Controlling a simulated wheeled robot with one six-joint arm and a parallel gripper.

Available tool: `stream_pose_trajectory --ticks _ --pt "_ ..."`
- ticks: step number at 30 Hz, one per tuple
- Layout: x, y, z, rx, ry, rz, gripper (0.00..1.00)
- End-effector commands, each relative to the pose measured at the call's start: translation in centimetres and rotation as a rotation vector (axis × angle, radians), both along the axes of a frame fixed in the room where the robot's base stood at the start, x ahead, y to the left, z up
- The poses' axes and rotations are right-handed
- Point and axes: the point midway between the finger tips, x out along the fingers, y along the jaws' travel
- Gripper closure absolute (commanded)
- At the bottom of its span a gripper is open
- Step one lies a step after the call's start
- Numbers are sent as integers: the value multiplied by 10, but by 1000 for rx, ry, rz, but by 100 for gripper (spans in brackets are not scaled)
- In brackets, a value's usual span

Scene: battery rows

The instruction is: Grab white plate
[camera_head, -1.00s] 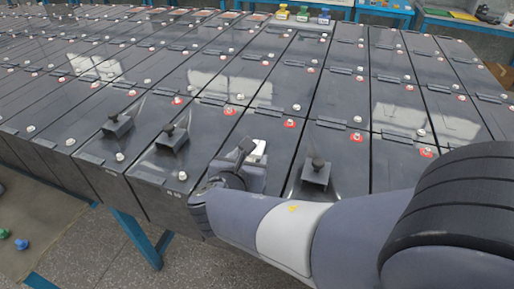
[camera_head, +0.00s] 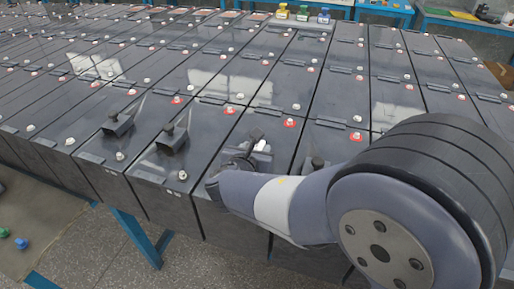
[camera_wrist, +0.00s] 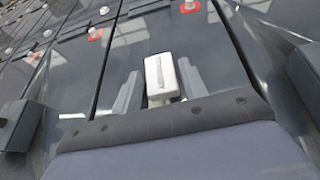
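The white plate (camera_wrist: 161,72) is a small pale block with a slot-like line, in the middle of the wrist view. My gripper (camera_wrist: 160,82) is open, with one grey finger on each side of it. Thin gaps seem to show between the fingers and the plate, so I see no firm grip. My wrist hides the rest there.
Rows of dark batteries (camera_head: 215,80) with bolts and red rings fill the table. Small black knobbed blocks (camera_head: 117,124) and (camera_head: 172,138) stand to the left on the front row. Another knobbed block (camera_head: 316,164) is partly hidden behind my arm. Blue-legged tables stand behind.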

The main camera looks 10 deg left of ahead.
Motion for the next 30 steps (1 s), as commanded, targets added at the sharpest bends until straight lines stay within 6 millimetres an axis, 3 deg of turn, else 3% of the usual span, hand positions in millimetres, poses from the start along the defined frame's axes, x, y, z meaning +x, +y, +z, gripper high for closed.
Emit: stream_pose_trajectory --ticks 11,19,23,30 --pt "0 0 0 0 0 0 90" --pt "0 0 3 1 -1 0 91" --pt "0 0 20 5 -3 -1 91" --pt "0 0 69 6 -2 -1 91"
